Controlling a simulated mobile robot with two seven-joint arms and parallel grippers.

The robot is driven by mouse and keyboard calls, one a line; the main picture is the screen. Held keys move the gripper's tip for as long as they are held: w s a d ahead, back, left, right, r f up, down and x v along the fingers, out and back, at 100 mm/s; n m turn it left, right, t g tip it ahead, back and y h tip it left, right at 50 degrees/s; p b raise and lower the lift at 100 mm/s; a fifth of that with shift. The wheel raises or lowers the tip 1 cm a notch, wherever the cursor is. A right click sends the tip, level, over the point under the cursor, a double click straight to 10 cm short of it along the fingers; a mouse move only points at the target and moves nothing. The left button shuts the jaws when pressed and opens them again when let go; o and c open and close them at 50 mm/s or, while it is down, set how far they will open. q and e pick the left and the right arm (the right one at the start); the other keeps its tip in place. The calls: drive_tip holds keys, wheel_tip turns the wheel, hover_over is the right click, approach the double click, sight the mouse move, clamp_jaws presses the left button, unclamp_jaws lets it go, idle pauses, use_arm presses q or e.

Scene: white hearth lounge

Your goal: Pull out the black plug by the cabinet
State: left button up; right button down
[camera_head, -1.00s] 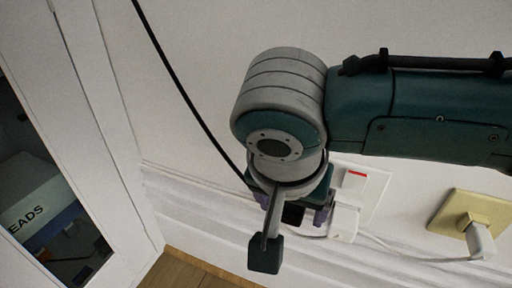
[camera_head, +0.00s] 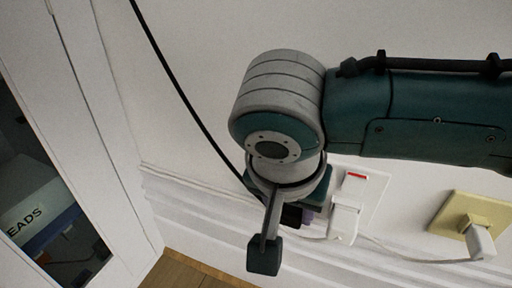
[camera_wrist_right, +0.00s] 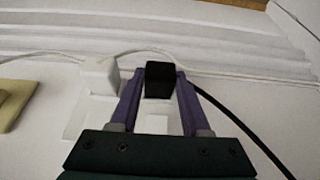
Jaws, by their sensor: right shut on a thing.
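The black plug (camera_wrist_right: 160,80) is between the purple fingers of my right gripper (camera_wrist_right: 160,74) in the right wrist view. The fingers are shut on its sides. The plug is at the white wall socket plate (camera_wrist_right: 80,118), but I cannot tell how deep it sits. In the head view the plug (camera_head: 291,215) shows below my right wrist, and the gripper (camera_head: 298,213) is mostly hidden by it. A black cable (camera_wrist_right: 240,122) runs off along the wall. The cabinet (camera_head: 100,150) stands at the left. My left gripper is not in view.
A white plug (camera_head: 344,220) with a white cord is beside the black plug on the same plate, below a red-marked switch (camera_head: 354,175). A yellowish socket (camera_head: 462,207) with another white plug (camera_head: 479,241) is at the right. Skirting (camera_head: 200,208) runs below.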

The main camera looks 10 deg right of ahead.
drive_tip(key=shift+a, duration=0.1)
idle(0.5)
drive_tip(key=shift+s+a+p, duration=0.3)
drive_tip(key=shift+s+p, duration=0.35)
drive_tip(key=shift+s+a+p, duration=0.3)
drive_tip(key=shift+s+p, duration=0.05)
drive_tip(key=shift+p, duration=0.1)
drive_tip(key=shift+s+a+p, duration=0.7)
drive_tip(key=shift+s+p, duration=0.15)
drive_tip(key=shift+s, duration=0.2)
